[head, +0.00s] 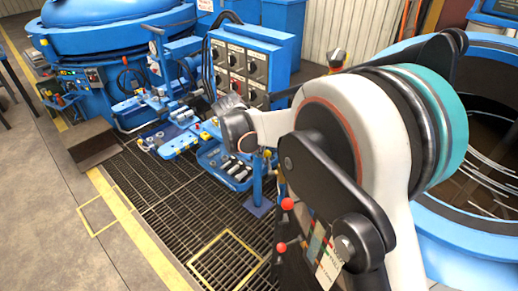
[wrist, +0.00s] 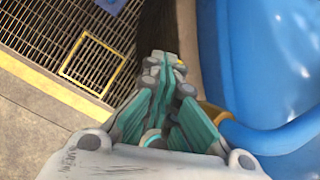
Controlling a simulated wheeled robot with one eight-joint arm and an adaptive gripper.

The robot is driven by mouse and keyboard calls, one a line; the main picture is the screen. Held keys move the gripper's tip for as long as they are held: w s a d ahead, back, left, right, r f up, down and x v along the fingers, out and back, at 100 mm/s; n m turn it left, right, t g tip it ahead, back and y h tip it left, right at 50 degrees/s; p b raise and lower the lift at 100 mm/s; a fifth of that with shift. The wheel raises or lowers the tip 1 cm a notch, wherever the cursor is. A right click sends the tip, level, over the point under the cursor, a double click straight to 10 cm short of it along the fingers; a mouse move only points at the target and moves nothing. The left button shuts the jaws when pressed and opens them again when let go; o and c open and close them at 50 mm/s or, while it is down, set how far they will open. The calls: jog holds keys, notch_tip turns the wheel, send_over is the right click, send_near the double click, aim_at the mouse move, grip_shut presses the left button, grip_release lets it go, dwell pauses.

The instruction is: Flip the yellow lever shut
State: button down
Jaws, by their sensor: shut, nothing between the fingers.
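My gripper (wrist: 164,66) is shut and empty in the wrist view, its grey fingertips together over a dark strip beside a blue curved wall. A small yellow spot (wrist: 181,63) shows at the right of the fingertips; I cannot tell whether it is the yellow lever or whether it touches them. An ochre-yellow band (wrist: 212,115) sits right of the fingers, by a blue pipe. In the head view my gripper is hidden behind my arm, and I cannot make out the yellow lever for certain.
A blue control box (head: 252,65) with dark knobs stands behind a bench with a blue tool tray (head: 225,166). Red-knobbed levers (head: 287,204) are left of my arm. A round blue furnace rim (head: 470,235) is at right. Floor grating (head: 170,210) lies open at left.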

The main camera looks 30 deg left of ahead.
jog(key=s+a+r+p, duration=0.1)
jog(key=a+r+p, duration=0.2)
jog(key=r, duration=0.8)
jog(key=a, duration=0.2)
jog(key=shift+a+r, duration=0.35)
jog(key=shift+a, duration=0.05)
